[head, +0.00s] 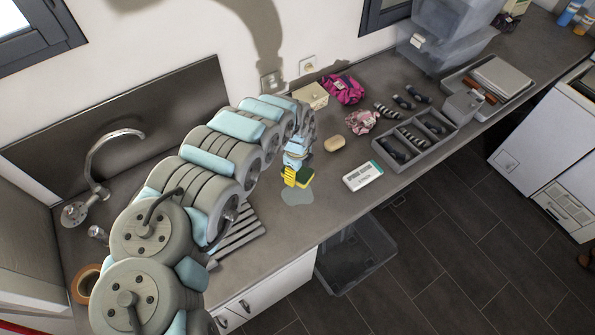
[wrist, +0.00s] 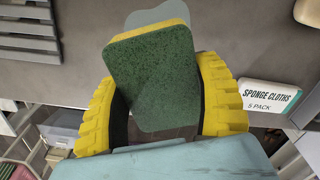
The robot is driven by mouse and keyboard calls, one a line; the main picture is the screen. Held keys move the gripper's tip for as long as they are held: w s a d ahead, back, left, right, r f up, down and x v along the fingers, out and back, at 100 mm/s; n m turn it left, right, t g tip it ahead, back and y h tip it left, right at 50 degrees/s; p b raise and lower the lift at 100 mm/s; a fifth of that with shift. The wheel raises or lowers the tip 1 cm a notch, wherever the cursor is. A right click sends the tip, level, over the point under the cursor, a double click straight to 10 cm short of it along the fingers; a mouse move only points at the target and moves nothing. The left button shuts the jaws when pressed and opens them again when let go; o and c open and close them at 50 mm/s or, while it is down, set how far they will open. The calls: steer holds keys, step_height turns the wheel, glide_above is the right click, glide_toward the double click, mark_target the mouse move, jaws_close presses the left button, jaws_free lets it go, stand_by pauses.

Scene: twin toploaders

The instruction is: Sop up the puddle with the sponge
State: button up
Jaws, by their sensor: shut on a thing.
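My gripper (head: 290,179) is shut on the sponge (head: 306,177), above the counter close to the puddle. In the wrist view the sponge (wrist: 153,77) shows its dark green scouring side and a thin yellow edge, tilted between the two yellow ribbed fingers (wrist: 158,100). The puddle (head: 297,200) is a pale grey-blue patch on the counter, just in front of the gripper in the head view. In the wrist view part of the puddle (wrist: 160,14) shows past the sponge's far edge; the sponge hides the rest. I cannot tell whether the sponge touches the counter.
A sponge cloths pack (head: 362,176) and a soap-like bar (head: 334,144) lie right of the puddle. A divided grey tray (head: 418,141) with rolled items stands farther right. A slatted rack (head: 237,231) is left, and the counter's front edge is close.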

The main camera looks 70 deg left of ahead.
mark_target(305, 202)
steer(key=shift+f+b, duration=3.55)
steer(key=shift+b, duration=0.15)
steer(key=shift+d+f+b, duration=0.1)
steer(key=shift+f+b, duration=0.65)
steer(key=shift+f, duration=1.05)
steer(key=shift+f, duration=0.6)
steer(key=shift+r, duration=0.1)
steer(key=shift+d+p, duration=0.35)
steer(key=shift+d, duration=0.05)
steer(key=shift+w+d+p, duration=0.2)
steer(key=shift+d+p, duration=0.55)
steer(key=shift+d, duration=0.2)
steer(key=shift+w+d+p, duration=0.2)
steer(key=shift+d+p, duration=0.5)
steer(key=shift+d, duration=0.4)
